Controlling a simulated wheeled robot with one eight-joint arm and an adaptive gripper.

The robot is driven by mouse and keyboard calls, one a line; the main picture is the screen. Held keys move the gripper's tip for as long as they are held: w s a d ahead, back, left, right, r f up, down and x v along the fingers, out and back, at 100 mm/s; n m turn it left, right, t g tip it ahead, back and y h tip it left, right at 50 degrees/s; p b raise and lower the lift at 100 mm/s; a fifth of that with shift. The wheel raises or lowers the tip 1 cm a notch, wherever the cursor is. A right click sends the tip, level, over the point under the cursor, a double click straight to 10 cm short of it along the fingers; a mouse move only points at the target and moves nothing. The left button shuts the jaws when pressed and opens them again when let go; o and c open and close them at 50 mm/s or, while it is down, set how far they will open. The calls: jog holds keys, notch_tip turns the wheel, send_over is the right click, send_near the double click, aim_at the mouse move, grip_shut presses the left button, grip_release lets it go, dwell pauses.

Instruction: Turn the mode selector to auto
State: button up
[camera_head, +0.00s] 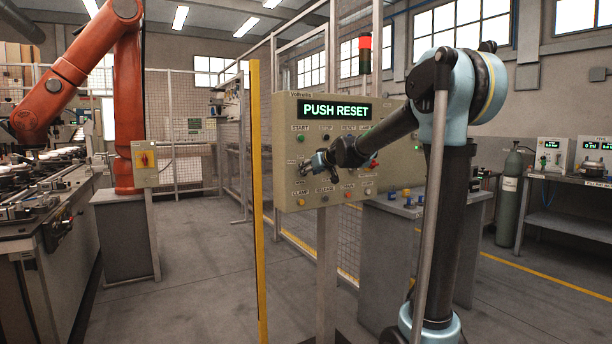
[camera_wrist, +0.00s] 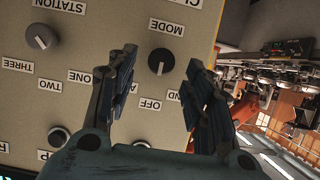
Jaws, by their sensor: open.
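The mode selector (camera_wrist: 161,62) is a round black knob under an upside-down MODE label (camera_wrist: 167,27) in the wrist view. Its pale pointer mark faces down in that picture, roughly toward the OFF label (camera_wrist: 150,104). A label ending in ND is partly hidden by the right finger. My gripper (camera_wrist: 163,60) is open, with one finger on each side of the knob in the picture; contact cannot be told. In the head view my gripper (camera_head: 310,163) is at the left part of the control panel (camera_head: 340,195), hiding the selector.
The station knob (camera_wrist: 42,37) lies left of the mode selector in the wrist view, and a lower button (camera_wrist: 59,138) is near the gripper body. The panel display (camera_head: 335,110) reads PUSH RESET. A yellow post (camera_head: 258,210) stands left of the panel. An orange robot (camera_head: 128,110) stands farther left.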

jog(key=shift+x, duration=1.8)
jog(key=c, duration=1)
